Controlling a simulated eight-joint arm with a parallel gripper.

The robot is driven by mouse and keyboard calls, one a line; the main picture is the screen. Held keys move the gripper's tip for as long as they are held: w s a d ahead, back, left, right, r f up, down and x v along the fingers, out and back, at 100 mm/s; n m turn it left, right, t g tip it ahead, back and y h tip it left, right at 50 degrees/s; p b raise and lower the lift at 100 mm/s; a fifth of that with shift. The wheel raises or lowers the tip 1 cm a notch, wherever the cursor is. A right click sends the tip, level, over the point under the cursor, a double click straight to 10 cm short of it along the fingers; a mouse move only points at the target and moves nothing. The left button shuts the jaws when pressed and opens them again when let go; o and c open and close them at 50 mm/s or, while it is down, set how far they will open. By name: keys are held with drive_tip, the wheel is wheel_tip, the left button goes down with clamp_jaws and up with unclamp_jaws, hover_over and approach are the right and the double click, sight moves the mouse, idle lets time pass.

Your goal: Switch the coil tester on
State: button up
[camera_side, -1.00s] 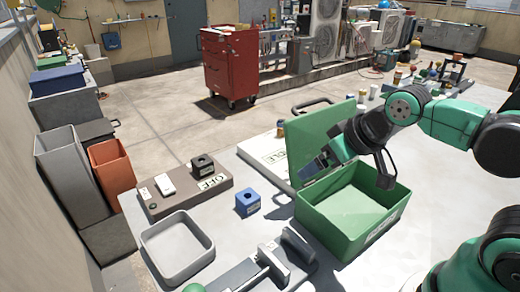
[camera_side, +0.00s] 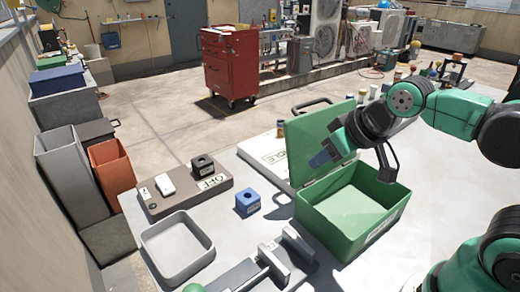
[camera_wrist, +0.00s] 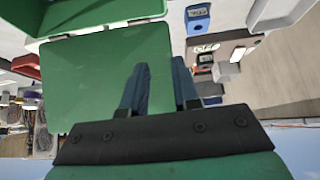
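The coil tester is a low brown-grey board (camera_side: 215,195) on the left part of the table. It bears a white rocker-like piece (camera_side: 165,186), a black block with a hole (camera_side: 203,164) and a label reading OFF (camera_side: 212,182). In the wrist view the tester (camera_wrist: 236,43) shows upside down at the upper right, with its OFF label legible. My gripper (camera_side: 322,158) is in the air beside the green box's raised lid, to the right of the tester and apart from it. In the wrist view its two blue fingers (camera_wrist: 160,68) stand apart with nothing between them.
A green box (camera_side: 345,222) with its lid (camera_side: 312,140) upright stands near my gripper. A blue block with a hole (camera_side: 248,204) sits between box and tester. A grey open tray (camera_side: 178,247) and a grey clamp-like fixture (camera_side: 285,258) are in front.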

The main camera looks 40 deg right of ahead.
wheel_tip(320, 180, up, 5)
drive_tip(key=shift+f, duration=0.1)
clamp_jaws()
drive_tip(key=w+a+r+t, duration=0.2)
drive_tip(key=w+a, duration=0.6)
drive_tip(key=w, duration=0.3)
drive_tip(key=w+a+f+t, duration=0.2)
drive_tip(key=w+a, duration=0.4)
drive_tip(key=a, duration=0.6)
wheel_tip(320, 180, down, 5)
drive_tip(key=shift+f, duration=0.1)
